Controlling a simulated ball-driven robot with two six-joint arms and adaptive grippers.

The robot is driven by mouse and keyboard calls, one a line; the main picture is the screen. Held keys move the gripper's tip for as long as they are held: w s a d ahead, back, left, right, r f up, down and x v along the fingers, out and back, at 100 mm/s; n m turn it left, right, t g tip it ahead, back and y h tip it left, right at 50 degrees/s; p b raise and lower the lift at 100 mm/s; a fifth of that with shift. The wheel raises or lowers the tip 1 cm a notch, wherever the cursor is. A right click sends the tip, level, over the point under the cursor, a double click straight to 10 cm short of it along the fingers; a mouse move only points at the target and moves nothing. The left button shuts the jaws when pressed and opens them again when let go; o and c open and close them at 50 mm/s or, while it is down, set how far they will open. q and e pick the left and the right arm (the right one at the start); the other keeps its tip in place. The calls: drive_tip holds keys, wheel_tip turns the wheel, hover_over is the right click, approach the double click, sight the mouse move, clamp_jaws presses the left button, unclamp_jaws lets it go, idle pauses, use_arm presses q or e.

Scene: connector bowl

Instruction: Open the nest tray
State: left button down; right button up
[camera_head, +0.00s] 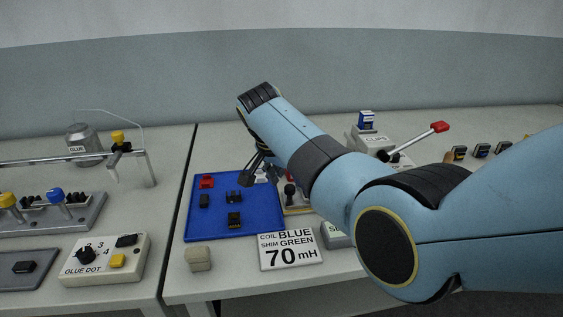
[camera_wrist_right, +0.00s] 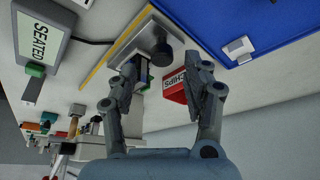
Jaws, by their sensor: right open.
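A pale plate with a yellow edge and a dark round knob, which looks like the nest tray, lies beside the blue mat; its knob (camera_head: 290,189) shows in the head view. In the right wrist view the knob (camera_wrist_right: 162,53) stands on the grey plate (camera_wrist_right: 141,33), just beyond my fingertips. My right gripper (camera_wrist_right: 168,80) is open, its fingers apart with nothing held between them. In the head view the right gripper (camera_head: 258,168) hangs over the blue mat's far right part, partly hidden by my arm. My left gripper is not in view.
The blue mat (camera_head: 216,230) carries several black parts and a red one. A SEATED display (camera_wrist_right: 42,38) stands beside the plate. A sign (camera_head: 291,250) and beige block (camera_head: 198,258) are at the front edge.

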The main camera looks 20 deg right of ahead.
drive_tip(key=v, duration=0.8)
drive_tip(key=shift+s+a+r, duration=0.15)
drive_tip(key=shift+r, duration=0.15)
